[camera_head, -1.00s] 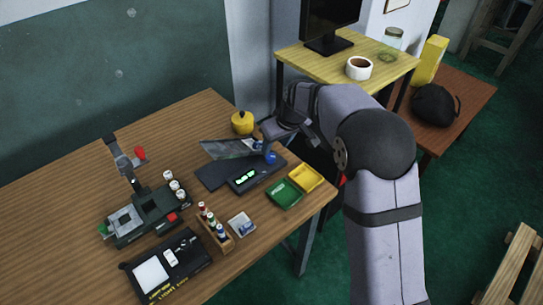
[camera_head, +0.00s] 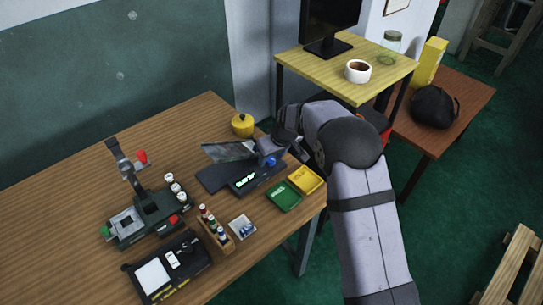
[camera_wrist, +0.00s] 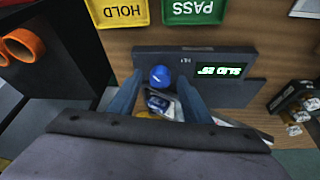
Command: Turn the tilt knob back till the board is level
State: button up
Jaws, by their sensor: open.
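The tilt stand is a dark flat base (camera_head: 213,178) with a lit green display (camera_head: 245,181). Its thin grey board (camera_head: 228,151) stands at a slant above the base in the head view. In the wrist view the knob (camera_wrist: 160,77) shows between the fingertips of my gripper (camera_wrist: 160,84), with a gap to each finger. My gripper is open and empty. In the head view my gripper is close beside the knob, on its right, its fingers partly hidden. The display's reading is not clear.
A green PASS tray (camera_head: 284,197) and a yellow HOLD tray (camera_head: 305,181) lie right of the base. A yellow round pot (camera_head: 242,125) stands behind it. A vial rack (camera_head: 217,231), a small tray (camera_head: 242,228), a device with a lever (camera_head: 140,216) and a light box (camera_head: 165,269) are to the left.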

jog(key=c, duration=1)
jog(key=shift+f+n+b, duration=0.1)
jog(key=shift+n+b, duration=0.3)
jog(key=shift+b, duration=0.2)
jog(key=shift+w+d+f+n+g+y+b, duration=0.15)
jog(key=shift+n+g+y+b, duration=0.25)
jog(key=shift+n+b, duration=0.6)
jog(key=n+g+b, duration=0.1)
jog(key=n, duration=0.2)
jog(key=shift+n+y, duration=0.3)
jog(key=n, duration=0.1)
jog(key=n+g+p, duration=0.1)
jog(key=n, duration=0.1)
jog(key=shift+w+r+n+g+y, duration=0.2)
jog(key=shift+r+n+g+y, duration=0.1)
jog(key=shift+r, duration=0.1)
jog(key=shift+f+n+g+p, duration=0.1)
jog(key=shift+n+g+p, duration=0.5)
jog(key=shift+n+p, duration=1.2)
jog(key=shift+n, duration=0.1)
